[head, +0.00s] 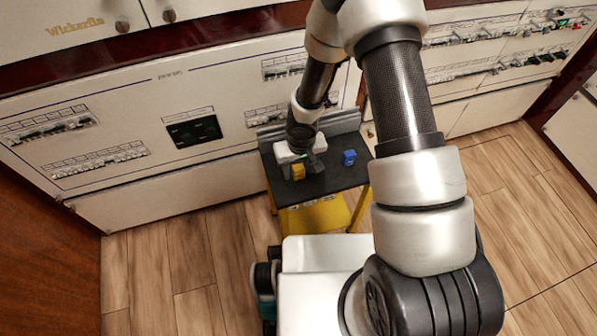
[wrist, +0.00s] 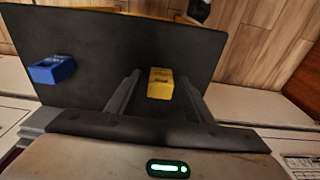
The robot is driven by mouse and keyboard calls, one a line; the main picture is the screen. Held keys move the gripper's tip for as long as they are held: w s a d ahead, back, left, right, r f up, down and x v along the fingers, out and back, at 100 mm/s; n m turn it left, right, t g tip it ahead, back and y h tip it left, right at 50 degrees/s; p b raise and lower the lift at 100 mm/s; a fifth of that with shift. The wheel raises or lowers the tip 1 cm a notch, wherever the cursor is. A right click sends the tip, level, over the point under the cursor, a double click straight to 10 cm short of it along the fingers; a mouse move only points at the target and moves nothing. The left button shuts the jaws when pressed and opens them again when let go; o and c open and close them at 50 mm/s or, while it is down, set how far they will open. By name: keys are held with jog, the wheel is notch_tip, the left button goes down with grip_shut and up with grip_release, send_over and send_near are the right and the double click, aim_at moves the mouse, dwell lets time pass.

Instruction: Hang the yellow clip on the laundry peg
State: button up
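The yellow clip (head: 298,172) is a small block on the dark top of a small cart. It also shows in the wrist view (wrist: 160,84), between the two fingers. My gripper (wrist: 159,78) is open, with a finger on either side of the clip and visible gaps on both sides. In the head view, my gripper (head: 304,166) is low over the cart top by the clip. I cannot tell its exact height above the top. I cannot make out the laundry peg or its label in either view.
A blue clip (head: 349,157) lies right of the yellow one on the cart top (head: 325,179); it also shows in the wrist view (wrist: 52,69). A grey raised back (head: 343,127) runs along the cart's far edge. Breaker panels (head: 125,110) stand behind. Wooden floor (head: 170,250) is clear at left.

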aim_at(299, 167)
jog(key=c, duration=1)
jog(key=shift+r+p, duration=2.3)
jog(key=shift+r, duration=2.7)
jog(key=shift+r, duration=0.1)
